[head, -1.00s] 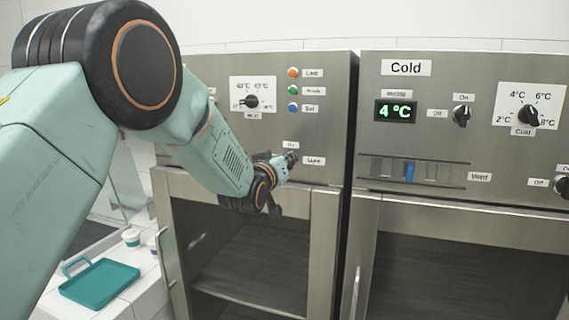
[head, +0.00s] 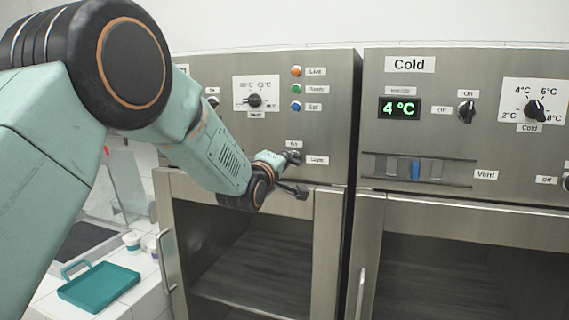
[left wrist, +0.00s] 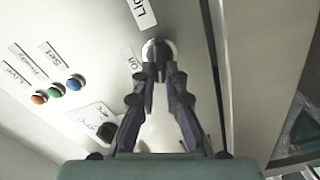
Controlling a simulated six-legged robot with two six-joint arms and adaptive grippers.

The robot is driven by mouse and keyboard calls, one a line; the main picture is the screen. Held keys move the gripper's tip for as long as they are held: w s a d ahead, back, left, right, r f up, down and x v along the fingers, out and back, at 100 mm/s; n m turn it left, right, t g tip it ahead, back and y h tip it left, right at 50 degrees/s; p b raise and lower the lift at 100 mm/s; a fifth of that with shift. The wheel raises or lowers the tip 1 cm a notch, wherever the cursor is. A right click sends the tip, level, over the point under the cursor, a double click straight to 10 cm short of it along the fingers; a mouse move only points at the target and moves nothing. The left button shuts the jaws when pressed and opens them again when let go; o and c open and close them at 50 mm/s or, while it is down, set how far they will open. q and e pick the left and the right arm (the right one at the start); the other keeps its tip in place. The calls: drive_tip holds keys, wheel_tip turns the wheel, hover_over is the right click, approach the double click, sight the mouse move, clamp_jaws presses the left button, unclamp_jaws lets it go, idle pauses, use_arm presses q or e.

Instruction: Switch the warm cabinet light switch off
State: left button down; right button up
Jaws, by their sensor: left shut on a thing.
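The warm cabinet's light switch (head: 293,157) is a small dark knob low on the steel panel, with an "On" label (head: 293,144) above it and a "Light" label (head: 316,160) to its right. My left gripper (head: 286,159) reaches it from the left and is shut on it. In the left wrist view, the fingertips of the gripper (left wrist: 159,72) close together at the knob (left wrist: 158,47), which sits on a pale round base. The fingers hide much of the knob, so its pointing direction is unclear.
The warm temperature dial (head: 254,100) and coloured indicator lights (head: 296,88) are above. The cold cabinet, with its vent slider (head: 415,170), stands to the right across a narrow gap. A teal tray (head: 98,287) lies on the counter at lower left. The warm door handle (head: 166,262) sticks out below.

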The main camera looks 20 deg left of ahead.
use_arm(q)
drive_tip(key=shift+f+n, duration=0.2)
drive_tip(key=shift+n, duration=1.7)
drive_tip(key=shift+b, duration=0.3)
drive_tip(key=c, duration=1.4)
unclamp_jaws()
drive_tip(key=s, duration=1.2)
drive_tip(key=shift+a, duration=0.25)
